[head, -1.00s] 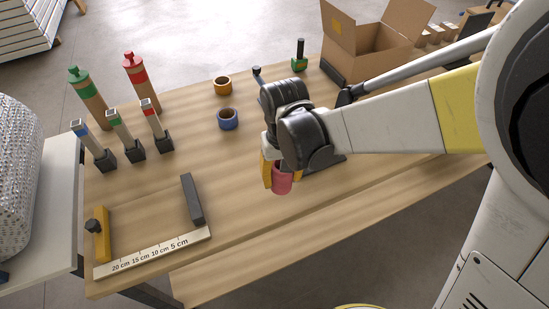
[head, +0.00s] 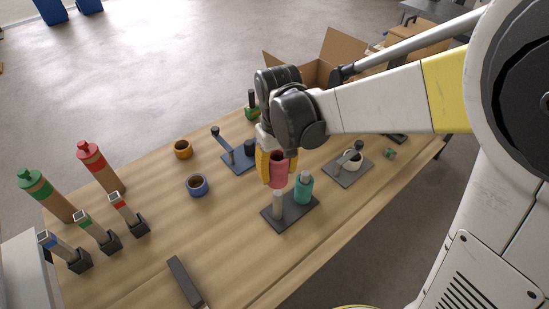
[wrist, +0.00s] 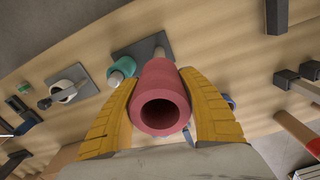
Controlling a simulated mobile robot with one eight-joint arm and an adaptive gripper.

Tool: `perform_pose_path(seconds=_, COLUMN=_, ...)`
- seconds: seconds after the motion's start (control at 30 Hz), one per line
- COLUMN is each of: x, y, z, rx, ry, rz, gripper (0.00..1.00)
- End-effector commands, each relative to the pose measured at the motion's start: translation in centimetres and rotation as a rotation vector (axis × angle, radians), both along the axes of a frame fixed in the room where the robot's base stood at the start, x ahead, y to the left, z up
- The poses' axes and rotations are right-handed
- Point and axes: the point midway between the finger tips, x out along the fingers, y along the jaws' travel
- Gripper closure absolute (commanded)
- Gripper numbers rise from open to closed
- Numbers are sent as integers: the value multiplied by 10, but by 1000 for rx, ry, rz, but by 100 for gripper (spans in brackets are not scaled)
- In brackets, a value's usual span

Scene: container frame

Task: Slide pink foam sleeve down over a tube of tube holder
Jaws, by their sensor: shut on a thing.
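The pink foam sleeve (head: 278,174) is a hollow cylinder, held roughly upright between the yellow fingers of my gripper (head: 276,166). Its open end faces the camera in the wrist view (wrist: 162,88). The tube holder is a dark base plate (head: 290,220) with a bare pale tube (head: 278,206) and a second post carrying a teal sleeve (head: 303,189). The pink sleeve appears above and behind the bare tube, apart from it. In the wrist view the plate (wrist: 143,47) and teal sleeve (wrist: 123,66) lie beyond the pink sleeve, which hides part of the holder.
A blue-grey stand (head: 238,164) is left of my gripper, and a plate with a white ring (head: 352,158) is to the right. Orange (head: 183,149) and blue (head: 197,185) rings lie left. An open cardboard box (head: 312,72) stands behind. The table's front edge is close to the holder.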

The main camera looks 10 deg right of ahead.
Motion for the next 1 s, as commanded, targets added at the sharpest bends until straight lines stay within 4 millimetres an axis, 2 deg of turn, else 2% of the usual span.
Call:
perform_pose_path(seconds=0.07, x=1, y=-1, z=2, rx=0, ry=0, rz=0, gripper=67)
perform_pose_path(seconds=0.63, x=1, y=-1, z=-48, rx=0, ry=0, rz=0, gripper=67)
perform_pose_path(seconds=1.0, x=0, y=0, z=-52, rx=0, ry=0, rz=0, gripper=67)
